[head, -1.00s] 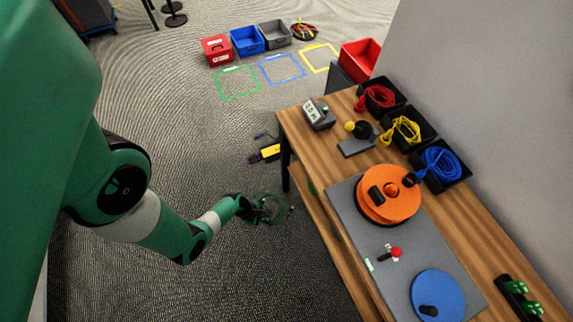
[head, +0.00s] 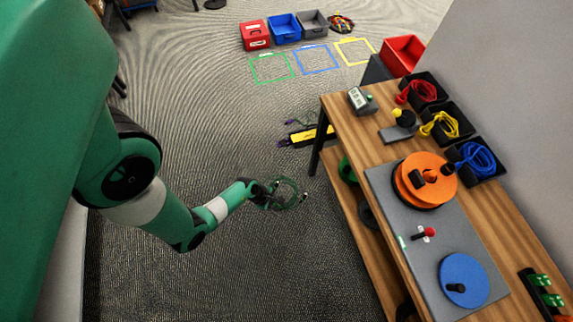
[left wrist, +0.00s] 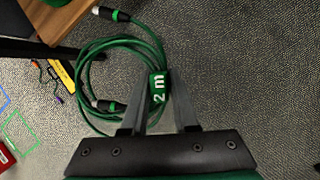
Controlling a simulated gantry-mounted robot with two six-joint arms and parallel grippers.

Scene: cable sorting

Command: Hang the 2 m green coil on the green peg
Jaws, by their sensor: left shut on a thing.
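The green coil (head: 292,194) hangs in the air over the carpet, left of the wooden bench. My left gripper (head: 272,190) holds it at its near side. In the left wrist view the coil (left wrist: 84,72) shows several green loops, two dark plugs with green rings, and a tag (left wrist: 158,88) reading "2 m". The tag sits between the fingers of my left gripper (left wrist: 157,82), which are shut on the coil at that spot. I cannot make out a green peg for certain. My right gripper is not in view.
The wooden bench (head: 345,125) holds a grey board with an orange reel (head: 428,180) and a blue disc (head: 463,279). Black bins of red, yellow and blue cable line its back. Green blocks (head: 541,280) sit at far right. A yellow-and-black object (head: 306,136) lies on the floor.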

